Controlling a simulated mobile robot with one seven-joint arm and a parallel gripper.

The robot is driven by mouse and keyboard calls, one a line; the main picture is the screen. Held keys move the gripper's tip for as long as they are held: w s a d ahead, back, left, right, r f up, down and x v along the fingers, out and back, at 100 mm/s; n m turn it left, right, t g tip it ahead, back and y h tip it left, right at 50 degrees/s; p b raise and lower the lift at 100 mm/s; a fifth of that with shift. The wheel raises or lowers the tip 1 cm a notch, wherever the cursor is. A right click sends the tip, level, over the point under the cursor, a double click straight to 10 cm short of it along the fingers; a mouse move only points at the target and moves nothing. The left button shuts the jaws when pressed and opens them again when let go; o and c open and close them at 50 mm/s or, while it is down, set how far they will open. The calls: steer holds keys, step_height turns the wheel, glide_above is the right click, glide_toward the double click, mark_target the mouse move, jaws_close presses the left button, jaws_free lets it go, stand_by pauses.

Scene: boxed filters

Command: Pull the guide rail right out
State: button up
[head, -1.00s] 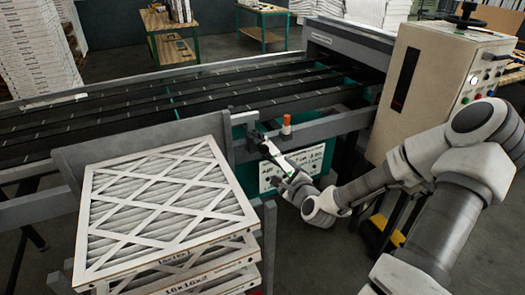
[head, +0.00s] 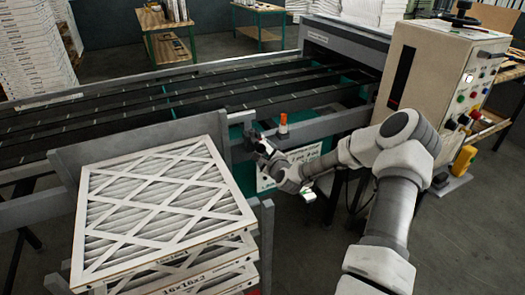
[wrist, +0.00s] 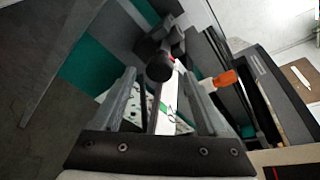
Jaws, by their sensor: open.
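A long grey rail (head: 335,124) runs along the near side of the conveyor. I cannot tell for sure whether it is the guide rail. My gripper (head: 262,143) is at its left part, below a grey bracket. In the wrist view my gripper (wrist: 158,76) is open, with its two grey fingers apart. A black knob (wrist: 159,66) shows beyond and between the fingertips; I cannot tell whether they touch it. An orange-capped post (head: 283,126) stands just right of my gripper; it also shows in the wrist view (wrist: 223,79).
A stack of white-framed filters (head: 160,200) stands close on the left, by a grey plate (head: 130,135). The conveyor (head: 180,95) lies behind. A control box (head: 430,75) is at the right. A white sign (head: 300,157) hangs behind my wrist.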

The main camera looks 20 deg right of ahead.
steer(key=shift+x, duration=1.05)
steer(key=shift+c, duration=0.3)
jaws_close()
stand_by(0.5)
